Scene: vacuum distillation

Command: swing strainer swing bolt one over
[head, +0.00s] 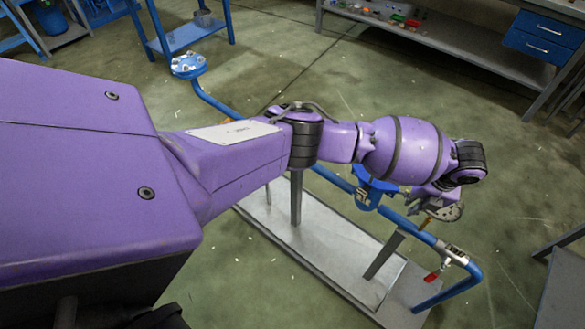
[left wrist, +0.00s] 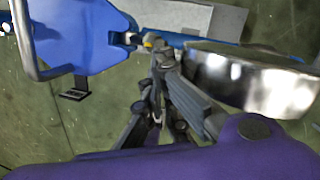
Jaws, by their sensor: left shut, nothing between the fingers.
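In the head view the blue strainer body (head: 372,188) sits in the blue pipe run, partly hidden under my left arm. My left gripper (head: 436,208) is just right of it, above the pipe. In the left wrist view a blue plate-like part (left wrist: 85,38) with a grey bar handle (left wrist: 22,45) is at upper left. A small metal bolt-like fitting (left wrist: 132,40) sits at its right edge. My left gripper (left wrist: 164,52) is shut and empty, with its tips close to this fitting; contact cannot be told. A shiny round metal part (left wrist: 250,80) is right of the fingers. My right gripper is not in view.
The pipe stands on a grey base plate (head: 330,262). A blue flange (head: 188,65) ends the pipe at upper left. A workbench (head: 450,55) stands at the back. Green floor around the stand is mostly clear.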

